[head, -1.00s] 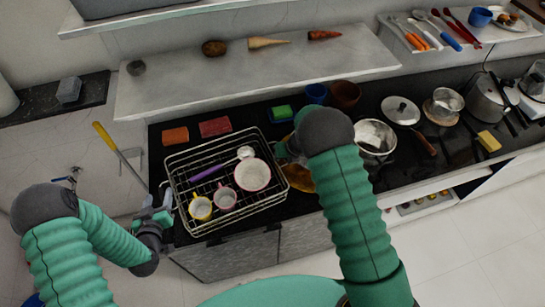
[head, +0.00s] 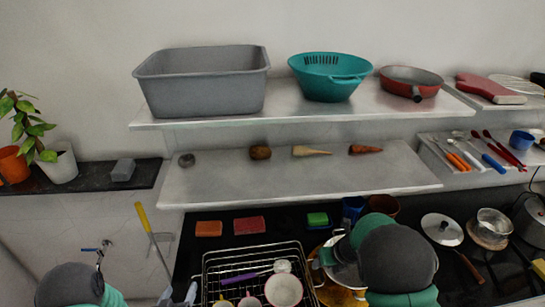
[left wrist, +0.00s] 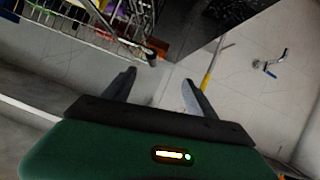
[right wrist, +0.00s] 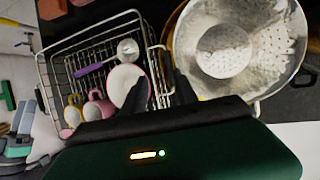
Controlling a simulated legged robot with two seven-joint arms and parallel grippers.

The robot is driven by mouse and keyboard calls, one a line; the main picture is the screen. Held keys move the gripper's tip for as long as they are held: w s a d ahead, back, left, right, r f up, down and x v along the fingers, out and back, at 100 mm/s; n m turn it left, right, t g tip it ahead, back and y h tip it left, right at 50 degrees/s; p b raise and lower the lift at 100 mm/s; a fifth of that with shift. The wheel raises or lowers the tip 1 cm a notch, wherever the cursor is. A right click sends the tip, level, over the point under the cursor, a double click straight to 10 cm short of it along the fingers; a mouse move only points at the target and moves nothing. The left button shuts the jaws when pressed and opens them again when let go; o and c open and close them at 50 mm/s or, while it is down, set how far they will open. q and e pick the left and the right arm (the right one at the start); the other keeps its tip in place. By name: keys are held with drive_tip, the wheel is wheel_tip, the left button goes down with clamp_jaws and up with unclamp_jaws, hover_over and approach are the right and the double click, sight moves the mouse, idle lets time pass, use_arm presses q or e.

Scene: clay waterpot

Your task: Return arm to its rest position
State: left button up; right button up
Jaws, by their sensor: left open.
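My left gripper (head: 178,296) is at the bottom edge of the head view, left of the wire dish rack (head: 207,262). In the left wrist view its two fingers (left wrist: 158,80) are spread apart with only floor and cabinet front beyond them. Nothing is held. My right arm (head: 395,262) covers the area right of the rack in the head view, and its gripper is mostly hidden there. In the right wrist view the right fingers (right wrist: 161,82) stand apart at the rack's edge, with no object clearly between them.
The rack holds a pink-rimmed bowl (head: 284,290), cups and a purple-handled ladle (head: 240,278). An orange-brown vessel (head: 338,294) is partly hidden by my right arm. The shelves above are clear of my arms.

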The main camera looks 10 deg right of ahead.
use_arm(q)
drive_tip(key=s+d+r+g, duration=0.1)
drive_tip(key=s+r+g, duration=0.2)
drive_tip(key=s, duration=0.4)
drive_tip(key=s+d+r+g, duration=0.1)
drive_tip(key=s+r+g, duration=0.3)
drive_tip(key=s+r, duration=0.1)
drive_tip(key=s+d+r+m+g+y+b, duration=0.1)
drive_tip(key=s+r+g, duration=0.2)
drive_tip(key=s, duration=0.5)
drive_tip(key=shift+s+d+r+g, duration=0.15)
drive_tip(key=shift+s+r+g, duration=0.15)
drive_tip(key=shift+s+r, duration=0.1)
use_arm(e)
drive_tip(key=s+a+r+n+g+h, duration=0.1)
drive_tip(key=s+r+n, duration=0.2)
drive_tip(key=s+n, duration=0.8)
drive_tip(key=s+a+r+n+h, duration=0.1)
drive_tip(key=s+r+n, duration=0.2)
drive_tip(key=s+n, duration=0.8)
drive_tip(key=shift+s+a+r+n+g, duration=0.15)
drive_tip(key=shift+s+n+g, duration=0.25)
drive_tip(key=shift+n, duration=6.4)
use_arm(q)
drive_tip(key=shift+w+f, duration=0.1)
drive_tip(key=shift+w, duration=0.1)
use_arm(e)
drive_tip(key=shift+w, duration=0.15)
